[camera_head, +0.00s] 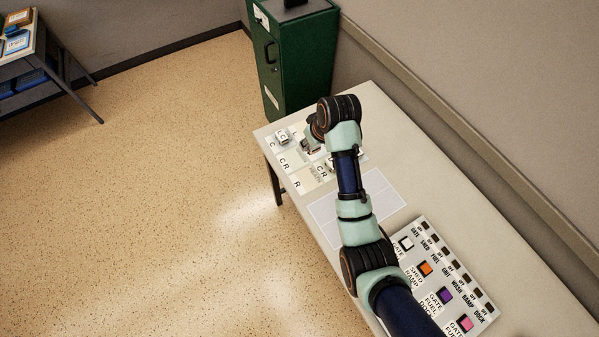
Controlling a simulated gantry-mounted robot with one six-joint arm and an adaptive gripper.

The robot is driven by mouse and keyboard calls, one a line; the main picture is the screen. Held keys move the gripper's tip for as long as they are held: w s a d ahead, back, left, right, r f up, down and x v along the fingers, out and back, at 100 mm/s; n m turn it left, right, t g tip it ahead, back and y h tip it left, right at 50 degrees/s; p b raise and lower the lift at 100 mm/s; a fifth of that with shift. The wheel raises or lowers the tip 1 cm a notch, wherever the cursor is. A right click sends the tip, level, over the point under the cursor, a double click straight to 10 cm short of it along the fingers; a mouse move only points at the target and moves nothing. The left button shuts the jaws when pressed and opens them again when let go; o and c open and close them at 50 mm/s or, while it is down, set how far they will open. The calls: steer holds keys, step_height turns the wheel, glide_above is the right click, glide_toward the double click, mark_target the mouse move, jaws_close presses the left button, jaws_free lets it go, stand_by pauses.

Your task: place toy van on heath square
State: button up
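The heath square (317,174) is a pale square with small lettering that seems to read HEATH, on the lettered board (297,184) at the table's far end. A small grey-white block-like thing (283,136) sits on the board's far left part; it may be the toy van, but it is too small to tell. Another small pale thing (330,165) shows beside my arm, partly hidden by it. My gripper (309,148) is low over the board, between these two things. Its fingers are small and partly hidden, so I cannot see whether it holds anything.
A pale outlined panel (326,218) lies nearer on the table (384,116). A switch panel (440,268) with coloured buttons lies at the near right. A green cabinet (303,62) stands behind the table's far end. The wall runs along the right.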

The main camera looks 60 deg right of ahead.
mark_target(306, 176)
steer(key=shift+a, duration=0.1)
step_height(306, 176, down, 20)
steer(key=b, duration=0.4)
steer(key=shift+a, duration=0.1)
steer(key=shift+w, duration=0.1)
steer(key=shift+f+b, duration=0.2)
steer(key=shift+b, duration=0.1)
steer(key=o, duration=1.1)
steer(key=p+v, duration=0.4)
steer(key=v, duration=0.8)
steer(key=shift+r, duration=0.15)
